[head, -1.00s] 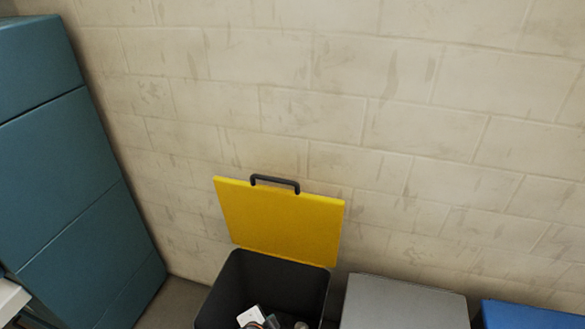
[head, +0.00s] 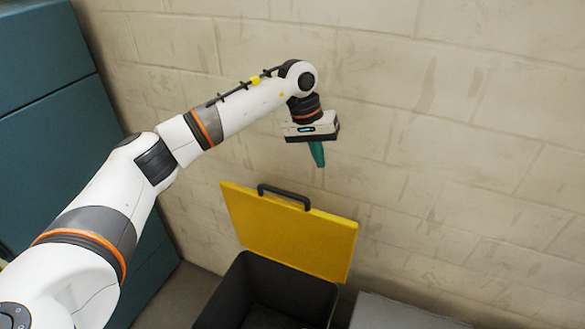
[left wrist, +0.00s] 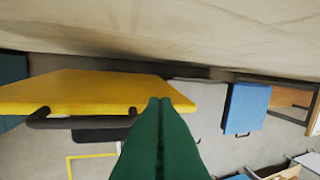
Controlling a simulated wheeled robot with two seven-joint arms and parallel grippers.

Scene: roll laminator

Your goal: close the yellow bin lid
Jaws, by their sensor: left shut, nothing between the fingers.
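The yellow lid (head: 290,232) stands open and upright at the back of a dark bin (head: 275,290), with a black handle (head: 284,195) on its top edge. The lid also shows in the left wrist view (left wrist: 85,92), seen from above with its handle (left wrist: 80,120). My left gripper (head: 317,163) is shut and empty, pointing down. In the head view it appears above the lid's top edge, right of the handle, with a gap below its tips. Its green fingers (left wrist: 160,105) overlap the lid's right end in the left wrist view. My right gripper is not in view.
A pale block wall (head: 440,120) rises behind the bin. A grey bin top (head: 400,312) is to the right of the dark bin. A blue lid (left wrist: 246,107) lies farther right in the wrist view. A teal cabinet (head: 50,140) stands at the left.

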